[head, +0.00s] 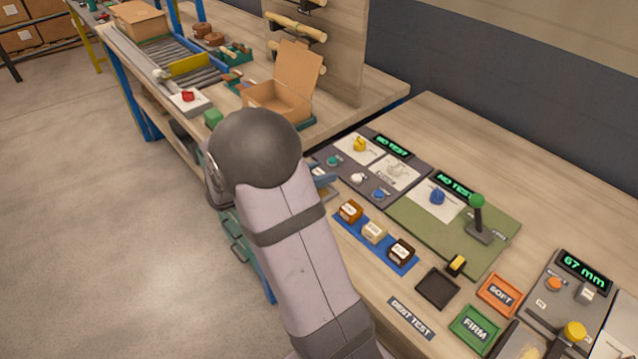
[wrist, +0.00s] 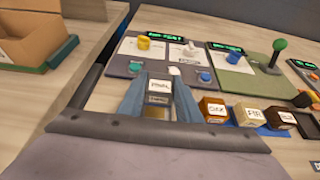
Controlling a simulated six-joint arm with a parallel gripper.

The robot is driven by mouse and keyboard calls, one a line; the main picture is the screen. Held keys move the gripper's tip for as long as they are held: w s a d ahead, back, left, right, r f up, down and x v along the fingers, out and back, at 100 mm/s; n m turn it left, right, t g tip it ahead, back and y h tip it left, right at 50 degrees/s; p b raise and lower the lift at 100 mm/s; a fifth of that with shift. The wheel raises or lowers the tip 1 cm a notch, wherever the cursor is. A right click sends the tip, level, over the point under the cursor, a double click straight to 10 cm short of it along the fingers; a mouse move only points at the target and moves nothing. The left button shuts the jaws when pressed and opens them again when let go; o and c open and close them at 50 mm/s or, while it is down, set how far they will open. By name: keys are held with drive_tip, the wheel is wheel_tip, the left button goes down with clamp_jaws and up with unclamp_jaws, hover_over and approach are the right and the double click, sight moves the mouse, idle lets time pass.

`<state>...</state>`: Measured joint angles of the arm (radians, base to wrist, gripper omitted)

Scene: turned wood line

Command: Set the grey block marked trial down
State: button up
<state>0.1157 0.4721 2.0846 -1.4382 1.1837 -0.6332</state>
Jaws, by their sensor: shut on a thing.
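My gripper (wrist: 158,98) is shut on a grey block (wrist: 158,87) with a pale label in the wrist view; the lettering is too small to read surely. The block sits between two blue-grey fingers, just in front of the grey panel with knobs (wrist: 150,66) and left of the labelled wooden blocks. I cannot tell whether its underside touches the table.
Several labelled wooden blocks (head: 374,232) stand on a blue strip (head: 400,268). A black tray (head: 437,289), an orange SOFT tray (head: 500,295) and a green FIRM tray (head: 474,328) lie nearer. A green board (head: 420,220) carries a green-knobbed lever (head: 478,215). An open carton (head: 277,98) stands left.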

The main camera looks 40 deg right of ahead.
drive_tip(key=shift+f, duration=1.8)
drive_tip(key=shift+f, duration=0.15)
drive_tip(key=o, duration=1)
drive_tip(key=shift+o, duration=0.2)
drive_tip(key=shift+a+r, duration=0.1)
drive_tip(key=shift+r, duration=0.1)
drive_tip(key=v, duration=1.2)
drive_tip(key=shift+f+b, duration=0.1)
drive_tip(key=shift+b, duration=0.3)
drive_tip(key=shift+s, duration=0.1)
